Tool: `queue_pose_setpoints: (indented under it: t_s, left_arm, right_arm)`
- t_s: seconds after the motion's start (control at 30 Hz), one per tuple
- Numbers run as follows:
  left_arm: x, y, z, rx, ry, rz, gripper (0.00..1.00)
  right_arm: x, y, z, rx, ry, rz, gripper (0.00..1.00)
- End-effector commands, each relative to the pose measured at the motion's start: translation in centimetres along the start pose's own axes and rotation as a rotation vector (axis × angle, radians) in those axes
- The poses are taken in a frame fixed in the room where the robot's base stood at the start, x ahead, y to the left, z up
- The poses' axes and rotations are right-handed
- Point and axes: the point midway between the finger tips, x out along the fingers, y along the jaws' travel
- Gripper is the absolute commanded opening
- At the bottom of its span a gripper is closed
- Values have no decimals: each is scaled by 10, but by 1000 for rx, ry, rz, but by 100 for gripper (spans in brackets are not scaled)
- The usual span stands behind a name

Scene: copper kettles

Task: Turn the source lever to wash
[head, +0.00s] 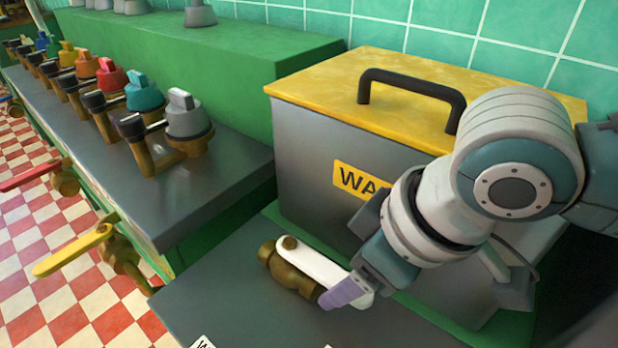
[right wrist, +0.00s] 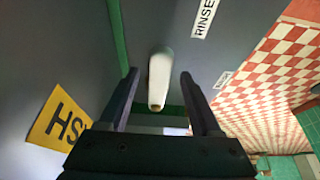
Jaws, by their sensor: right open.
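The source lever (head: 315,264) is a white bar on a brass valve (head: 287,274) in front of the grey tank, slanting down to the right from its pivot. My right gripper (head: 350,288) is at the lever's free end, with one purple fingertip showing in front of it. In the right wrist view the lever (right wrist: 160,78) lies between the two spread fingers of my right gripper (right wrist: 159,76), with a gap on each side. A white RINSE label (right wrist: 204,17) is on the counter. My left gripper is out of view.
The grey tank (head: 300,150) has a yellow lid (head: 330,88) with a black handle and a partly hidden yellow label (head: 360,181). A counter on the left bears several coloured-knob valves (head: 188,117). A yellow lever (head: 73,250) and a red lever (head: 35,175) jut out over the checkered floor.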

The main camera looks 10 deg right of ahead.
Motion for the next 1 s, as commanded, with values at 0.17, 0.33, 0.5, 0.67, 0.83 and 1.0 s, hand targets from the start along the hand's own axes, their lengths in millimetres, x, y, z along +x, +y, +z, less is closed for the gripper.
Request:
queue_pose_setpoints:
  t_s: [0.17,0.33,0.5,0.67,0.83,1.0]
  left_arm:
    - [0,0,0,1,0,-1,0]
    - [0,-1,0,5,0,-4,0]
    - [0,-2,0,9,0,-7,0]
    - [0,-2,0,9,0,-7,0]
    - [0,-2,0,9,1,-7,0]
    - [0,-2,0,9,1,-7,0]
  right_arm:
    - [0,0,0,0,0,0,57]
    - [0,0,0,1,0,0,38]
    - [0,0,0,1,0,0,19]
    - [-1,0,0,1,0,0,1]
    - [-1,0,0,1,0,0,0]
    - [-1,0,0,1,0,0,0]
